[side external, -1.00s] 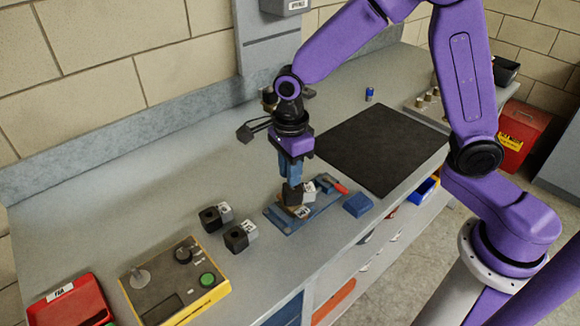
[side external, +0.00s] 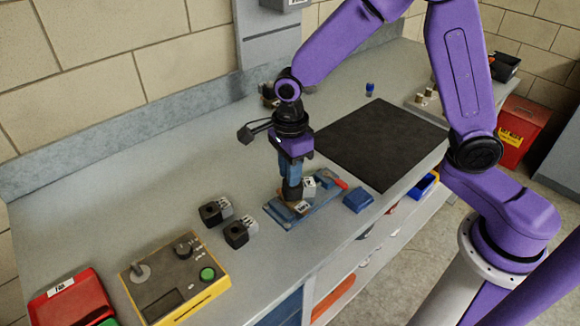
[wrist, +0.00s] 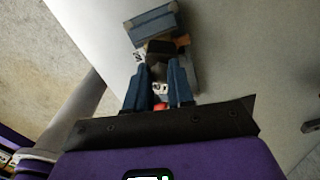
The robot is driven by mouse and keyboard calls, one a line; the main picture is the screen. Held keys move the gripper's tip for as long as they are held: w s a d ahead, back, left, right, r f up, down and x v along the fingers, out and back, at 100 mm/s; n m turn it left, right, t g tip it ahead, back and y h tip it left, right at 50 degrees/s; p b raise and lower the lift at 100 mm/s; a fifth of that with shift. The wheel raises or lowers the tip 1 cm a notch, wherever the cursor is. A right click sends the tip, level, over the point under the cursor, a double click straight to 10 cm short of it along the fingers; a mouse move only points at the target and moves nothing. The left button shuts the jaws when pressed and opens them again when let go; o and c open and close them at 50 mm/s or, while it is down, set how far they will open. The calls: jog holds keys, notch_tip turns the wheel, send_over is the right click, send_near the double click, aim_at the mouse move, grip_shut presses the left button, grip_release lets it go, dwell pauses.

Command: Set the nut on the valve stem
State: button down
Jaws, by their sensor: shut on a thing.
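My gripper (side external: 291,180) points down with its blue fingers shut on a small dark piece (side external: 292,191), which I take to be the nut. The piece is over or on the blue fixture plate (side external: 277,214) at the bench's front. A pale block (side external: 309,188) stands just right of it, and a labelled tan part (side external: 302,207) shows just below. In the wrist view my fingers (wrist: 161,72) flank a pale labelled thing, with a dark block (wrist: 165,48) beyond. The valve stem is hidden; I cannot tell whether the nut touches it.
A blue block (side external: 358,201) and a red-handled tool (side external: 341,183) are right of the nut. Two dark blocks (side external: 211,214) (side external: 236,235) stand left. A yellow control box (side external: 175,279) and a red bin (side external: 67,299) are front left. A black mat (side external: 380,143) lies behind right.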

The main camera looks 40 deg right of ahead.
jog(key=shift+f, duration=0.2)
dwell(0.4)
jog(key=c, duration=0.5)
grip_release()
jog(key=shift+r, duration=0.1)
jog(key=shift+r, duration=3.4)
